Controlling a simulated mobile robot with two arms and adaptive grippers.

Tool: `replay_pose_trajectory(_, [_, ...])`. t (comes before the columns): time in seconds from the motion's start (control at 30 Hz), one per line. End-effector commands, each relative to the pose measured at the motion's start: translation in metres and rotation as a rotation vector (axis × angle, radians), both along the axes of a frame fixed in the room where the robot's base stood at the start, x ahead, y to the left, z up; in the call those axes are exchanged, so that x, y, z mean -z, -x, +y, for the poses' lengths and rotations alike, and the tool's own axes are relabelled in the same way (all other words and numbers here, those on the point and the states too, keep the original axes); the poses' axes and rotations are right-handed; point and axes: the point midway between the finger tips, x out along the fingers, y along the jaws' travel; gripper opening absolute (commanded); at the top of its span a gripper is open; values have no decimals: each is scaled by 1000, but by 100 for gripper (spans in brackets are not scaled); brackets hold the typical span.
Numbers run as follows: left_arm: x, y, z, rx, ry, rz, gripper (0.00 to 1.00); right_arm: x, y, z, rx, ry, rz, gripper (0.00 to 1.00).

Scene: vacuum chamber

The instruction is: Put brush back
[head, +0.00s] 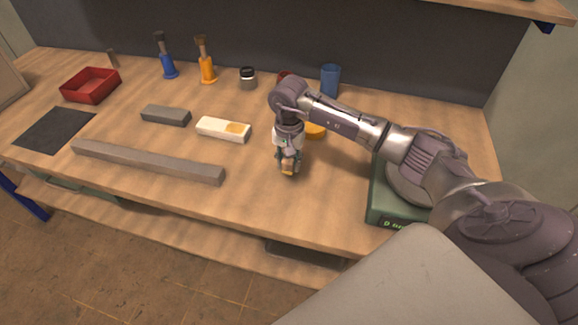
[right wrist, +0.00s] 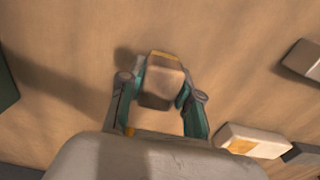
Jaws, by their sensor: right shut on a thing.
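My right gripper (head: 287,170) points down over the front middle of the table. It is shut on a small brown block-like piece with an orange edge (right wrist: 162,82), seen between the fingers in the right wrist view (right wrist: 160,100). I cannot tell whether this piece is a brush. Two brushes stand upright at the back, bristles up: one in blue (head: 167,66) and one in orange (head: 207,70). My left gripper is not in view.
A white block with an orange patch (head: 222,129), a grey block (head: 165,115) and a long grey bar (head: 145,161) lie left of my gripper. A red tray (head: 91,86), jar (head: 248,79) and blue cup (head: 330,80) stand behind. A green device (head: 385,208) is right.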

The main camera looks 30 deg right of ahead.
Motion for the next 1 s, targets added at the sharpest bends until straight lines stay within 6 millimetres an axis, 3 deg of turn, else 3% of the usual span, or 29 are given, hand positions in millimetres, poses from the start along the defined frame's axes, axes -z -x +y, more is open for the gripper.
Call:
replay_pose_trajectory(0.2, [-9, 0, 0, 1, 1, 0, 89, 28, 1, 1, 0, -2, 2, 1])
replay_pose_trajectory(0.57, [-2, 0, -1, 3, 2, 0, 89, 33, 1, 0, -1, 0, 0, 1])
replay_pose_trajectory(0.6, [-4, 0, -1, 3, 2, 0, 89, 32, 1, 0, 0, -1, 1, 39])
replay_pose_trajectory(0.7, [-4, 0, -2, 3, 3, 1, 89, 31, 1, 0, 0, -1, 1, 55])
replay_pose_trajectory(0.73, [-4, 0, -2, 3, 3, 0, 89, 31, 1, 0, 0, -1, 1, 59])
replay_pose_trajectory(1.0, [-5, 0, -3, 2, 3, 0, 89, 31, 1, 0, 0, -1, 1, 59])
